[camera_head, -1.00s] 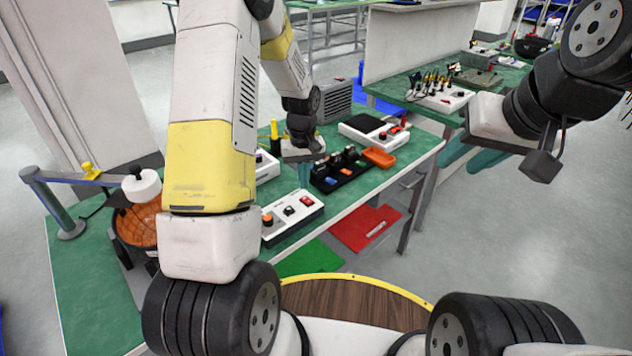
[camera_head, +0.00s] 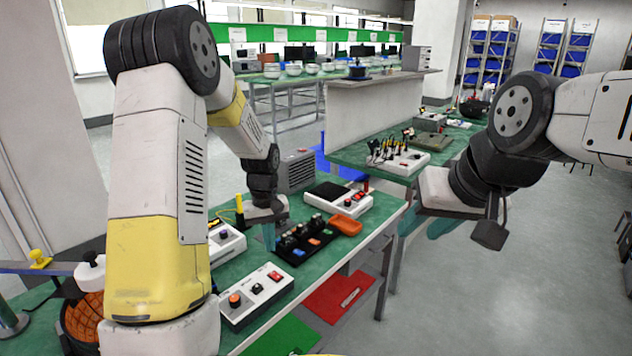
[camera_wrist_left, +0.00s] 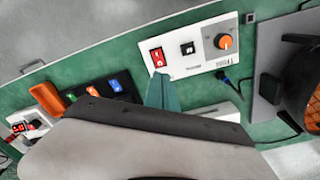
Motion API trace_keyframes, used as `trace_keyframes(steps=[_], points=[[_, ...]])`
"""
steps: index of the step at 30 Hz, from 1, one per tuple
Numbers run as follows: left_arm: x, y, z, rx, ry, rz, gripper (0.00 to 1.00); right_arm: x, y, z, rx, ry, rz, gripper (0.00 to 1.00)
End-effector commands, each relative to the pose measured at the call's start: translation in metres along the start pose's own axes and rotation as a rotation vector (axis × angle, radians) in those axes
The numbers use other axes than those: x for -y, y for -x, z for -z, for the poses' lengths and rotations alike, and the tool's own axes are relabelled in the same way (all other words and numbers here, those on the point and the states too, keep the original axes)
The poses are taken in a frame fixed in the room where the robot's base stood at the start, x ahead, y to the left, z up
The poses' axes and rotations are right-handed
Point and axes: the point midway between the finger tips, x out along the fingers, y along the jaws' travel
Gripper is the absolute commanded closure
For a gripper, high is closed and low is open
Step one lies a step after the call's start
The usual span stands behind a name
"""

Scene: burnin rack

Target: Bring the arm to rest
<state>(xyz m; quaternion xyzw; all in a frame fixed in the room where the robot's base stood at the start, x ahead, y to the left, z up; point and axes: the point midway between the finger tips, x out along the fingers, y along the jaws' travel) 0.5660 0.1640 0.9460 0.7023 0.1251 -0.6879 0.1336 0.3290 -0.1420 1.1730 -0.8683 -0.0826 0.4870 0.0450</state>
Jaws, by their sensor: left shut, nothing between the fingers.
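My left arm comes in from the left in the head view. Its left gripper (camera_head: 269,236) points down over the green workbench, beside a black tray (camera_head: 288,248) of small coloured parts. Its teal fingers also show in the left wrist view (camera_wrist_left: 161,92), shut with nothing between them. They are close to a white control box with a red switch and an orange knob (camera_wrist_left: 190,45). My right gripper (camera_head: 446,224) is at the right, with a teal finger partly showing beneath the wrist. Its opening is hidden.
An orange bin (camera_head: 346,225) and a white instrument (camera_head: 337,196) stand behind the tray. The white control box also shows in the head view (camera_head: 256,299). A second bench (camera_head: 353,151) with a white unit lies further back. Open floor (camera_head: 480,300) is at the right.

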Motion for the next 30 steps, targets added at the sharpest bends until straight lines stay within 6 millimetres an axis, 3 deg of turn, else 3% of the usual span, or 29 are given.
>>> trace_keyframes(steps=[5,9,15,19,24,30], points=[[0.007,0.074,-0.025,-0.083,-0.062,-0.061,1.00,0.000,0.000,0.000,0.000,0.000,0.000,0.64],[0.016,0.129,-0.058,-0.158,-0.127,-0.112,1.00,0.000,0.000,0.000,0.000,0.000,0.000,0.64],[0.032,0.187,-0.115,-0.269,-0.226,-0.178,1.00,0.000,0.000,0.000,0.000,0.000,0.000,0.64],[0.043,0.212,-0.154,-0.345,-0.290,-0.215,1.00,0.000,0.000,0.000,0.000,0.000,0.000,0.64],[0.055,0.228,-0.197,-0.432,-0.363,-0.250,1.00,0.000,0.000,0.000,0.000,0.000,0.000,0.64],[0.061,0.232,-0.222,-0.482,-0.408,-0.269,1.00,0.000,0.000,0.000,0.000,0.000,0.000,0.64]])
